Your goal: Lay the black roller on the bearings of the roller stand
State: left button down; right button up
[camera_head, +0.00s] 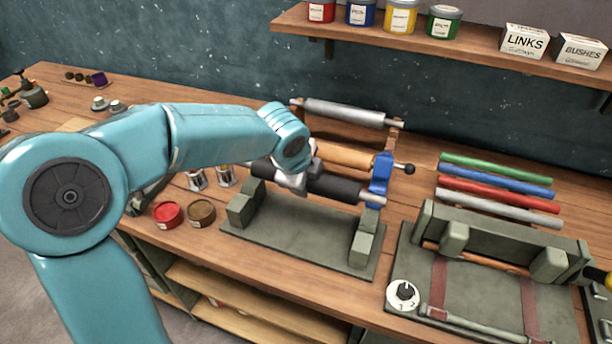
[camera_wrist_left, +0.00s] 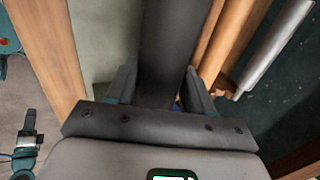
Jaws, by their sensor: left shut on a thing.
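The black roller (camera_head: 338,188) is held level, roughly lengthwise over the back of the roller stand (camera_head: 300,237), with a pale shaft end at its right. My left gripper (camera_head: 300,178) is shut around the roller near its middle. In the left wrist view the roller (camera_wrist_left: 175,40) runs between the two fingers. The stand is a grey-green plate with a left bearing block (camera_head: 241,209) and a right bearing block (camera_head: 362,249). The roller appears above and behind these blocks; the exact gap is hard to tell. My right gripper is not in view.
Behind stands a rack with a silver roller (camera_head: 350,113), a wooden roller (camera_head: 347,154) and a blue bracket (camera_head: 381,180). Red (camera_head: 167,214) and brown (camera_head: 201,212) tins sit left of the stand. A clamp fixture (camera_head: 480,270) and several coloured rods lie to the right.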

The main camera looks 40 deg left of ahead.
pick_arm(q)
jog(key=shift+s+a+f+b, duration=0.1)
jog(key=shift+a+f+b, duration=0.25)
jog(key=shift+f, duration=0.3)
jog(key=shift+f+b, duration=0.4)
jog(key=shift+d+f+b, duration=0.25)
jog(key=shift+f+b, duration=0.45)
jog(key=shift+f, duration=0.05)
notch_tip(320, 180, down, 6)
jog(key=b, duration=0.5)
jog(key=shift+a, duration=0.15)
jog(key=shift+r, duration=0.1)
jog(key=shift+c, duration=1.7)
grip_release()
